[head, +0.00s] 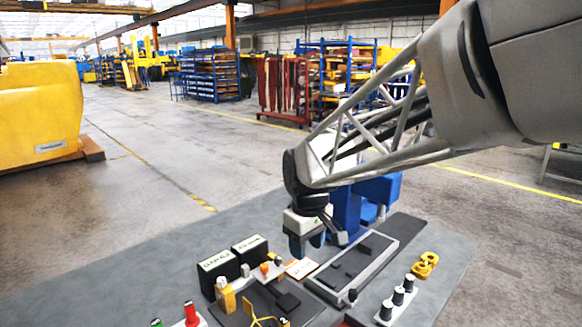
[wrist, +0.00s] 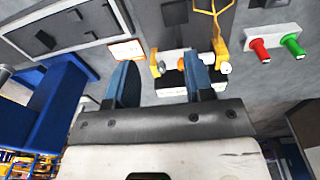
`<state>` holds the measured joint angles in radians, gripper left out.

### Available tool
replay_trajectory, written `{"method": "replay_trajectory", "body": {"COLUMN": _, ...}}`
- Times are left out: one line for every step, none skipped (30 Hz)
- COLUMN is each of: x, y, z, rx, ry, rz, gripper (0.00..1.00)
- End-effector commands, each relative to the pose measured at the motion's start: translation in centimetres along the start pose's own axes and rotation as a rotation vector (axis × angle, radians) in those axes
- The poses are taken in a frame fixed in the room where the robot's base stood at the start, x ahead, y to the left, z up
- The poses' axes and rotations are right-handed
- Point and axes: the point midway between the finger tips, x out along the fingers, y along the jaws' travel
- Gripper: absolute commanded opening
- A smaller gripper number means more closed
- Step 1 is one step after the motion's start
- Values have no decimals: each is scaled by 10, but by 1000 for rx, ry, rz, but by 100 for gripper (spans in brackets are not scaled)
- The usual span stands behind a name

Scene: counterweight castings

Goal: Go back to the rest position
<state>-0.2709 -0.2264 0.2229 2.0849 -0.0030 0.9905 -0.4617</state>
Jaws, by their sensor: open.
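My gripper (head: 307,246) hangs from my arm above the grey mat (head: 150,285) in the head view, pointing down. Its two blue fingers are apart and nothing shows between them. In the wrist view my gripper (wrist: 160,63) is also open and empty. Beyond its fingers lie a small orange piece (wrist: 181,64) and a pale, yellow-ended piece (wrist: 221,56). The gripper looks clear of the things below, though its exact height is hard to tell.
Two black boxes with white tops (head: 217,262) stand left of the gripper. A light-framed tray with dark pieces (head: 378,243) lies at right, near a white rack of black knobs (head: 384,313) and yellow rings (head: 424,266). A blue structure (head: 345,213) stands close behind. Open mat lies left.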

Motion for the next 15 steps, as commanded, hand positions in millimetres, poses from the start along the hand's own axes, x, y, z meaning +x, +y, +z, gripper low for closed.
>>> {"method": "replay_trajectory", "body": {"x": -5, "y": 1, "z": 17, "rx": 36, "ry": 8, "rz": 5, "gripper": 48}}
{"method": "replay_trajectory", "body": {"x": -7, "y": 2, "z": 26, "rx": 60, "ry": 12, "rz": 8, "gripper": 48}}
{"method": "replay_trajectory", "body": {"x": -9, "y": 2, "z": 38, "rx": 89, "ry": 17, "rz": 12, "gripper": 48}}
{"method": "replay_trajectory", "body": {"x": -11, "y": 2, "z": 46, "rx": 111, "ry": 22, "rz": 15, "gripper": 48}}
{"method": "replay_trajectory", "body": {"x": -13, "y": 2, "z": 55, "rx": 133, "ry": 25, "rz": 17, "gripper": 48}}
{"method": "replay_trajectory", "body": {"x": -15, "y": 2, "z": 67, "rx": 163, "ry": 31, "rz": 21, "gripper": 48}}
{"method": "replay_trajectory", "body": {"x": -16, "y": 1, "z": 76, "rx": 184, "ry": 35, "rz": 23, "gripper": 48}}
{"method": "replay_trajectory", "body": {"x": -17, "y": 0, "z": 84, "rx": 207, "ry": 39, "rz": 26, "gripper": 48}}
{"method": "replay_trajectory", "body": {"x": -18, "y": 0, "z": 96, "rx": 236, "ry": 44, "rz": 30, "gripper": 48}}
{"method": "replay_trajectory", "body": {"x": -20, "y": -1, "z": 104, "rx": 259, "ry": 50, "rz": 33, "gripper": 48}}
{"method": "replay_trajectory", "body": {"x": -21, "y": -2, "z": 113, "rx": 280, "ry": 54, "rz": 35, "gripper": 48}}
{"method": "replay_trajectory", "body": {"x": -21, "y": -4, "z": 124, "rx": 310, "ry": 60, "rz": 39, "gripper": 48}}
{"method": "replay_trajectory", "body": {"x": -22, "y": -5, "z": 133, "rx": 332, "ry": 64, "rz": 41, "gripper": 48}}
{"method": "replay_trajectory", "body": {"x": -22, "y": -6, "z": 141, "rx": 355, "ry": 67, "rz": 43, "gripper": 48}}
{"method": "replay_trajectory", "body": {"x": -22, "y": -8, "z": 152, "rx": 383, "ry": 74, "rz": 47, "gripper": 48}}
